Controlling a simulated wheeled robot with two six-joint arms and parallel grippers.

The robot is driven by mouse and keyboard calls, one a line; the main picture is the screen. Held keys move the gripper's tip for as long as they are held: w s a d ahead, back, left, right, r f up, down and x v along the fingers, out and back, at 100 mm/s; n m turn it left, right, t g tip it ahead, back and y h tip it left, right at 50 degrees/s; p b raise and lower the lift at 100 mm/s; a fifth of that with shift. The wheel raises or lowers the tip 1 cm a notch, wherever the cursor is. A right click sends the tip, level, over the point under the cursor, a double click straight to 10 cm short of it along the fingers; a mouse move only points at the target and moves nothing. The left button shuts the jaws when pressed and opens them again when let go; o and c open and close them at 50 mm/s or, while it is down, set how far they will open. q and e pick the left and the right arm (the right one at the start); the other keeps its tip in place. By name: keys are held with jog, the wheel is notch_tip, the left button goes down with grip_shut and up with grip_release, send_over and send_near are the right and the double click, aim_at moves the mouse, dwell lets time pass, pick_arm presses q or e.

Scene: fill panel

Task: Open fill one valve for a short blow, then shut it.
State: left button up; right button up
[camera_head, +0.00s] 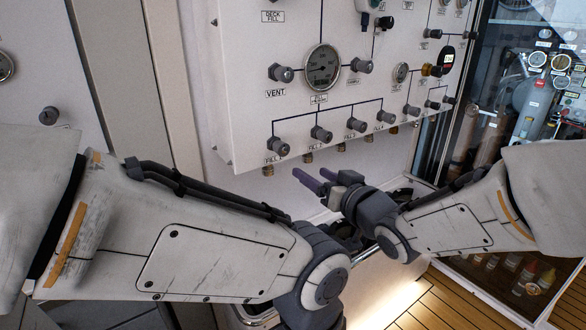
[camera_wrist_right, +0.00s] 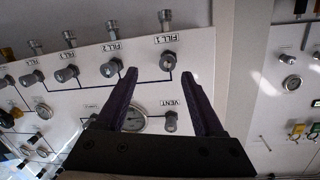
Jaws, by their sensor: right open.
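The fill one valve (camera_head: 277,147) is a dark knob at the lower left of the white panel (camera_head: 245,110) in the head view. In the right wrist view, which is upside down, its knob (camera_wrist_right: 169,62) shows beyond the fingertips, between the two fingers. My right gripper (camera_head: 312,178), with dark purple fingers, is open and empty, below and to the right of the knob in the head view. The right wrist view shows the same gripper (camera_wrist_right: 158,77) spread apart, with no finger seen touching the knob. My left arm comes in from the left, but its fingers do not show.
Other fill knobs, such as fill two (camera_head: 321,133), stand in a row to the right. A round gauge (camera_head: 322,67) and the vent knob (camera_head: 281,73) sit above. Short brass fittings (camera_head: 308,156) stick out under the panel. A glass-fronted cabinet (camera_head: 500,110) stands at the right.

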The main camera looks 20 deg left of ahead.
aim_at(284, 150)
jog(key=shift+y, duration=0.8)
jog(key=x, duration=0.7)
jog(key=r+x, duration=0.1)
jog(key=x, duration=0.3)
jog(key=shift+a+p, duration=0.3)
jog(key=shift+p, duration=0.05)
grip_shut()
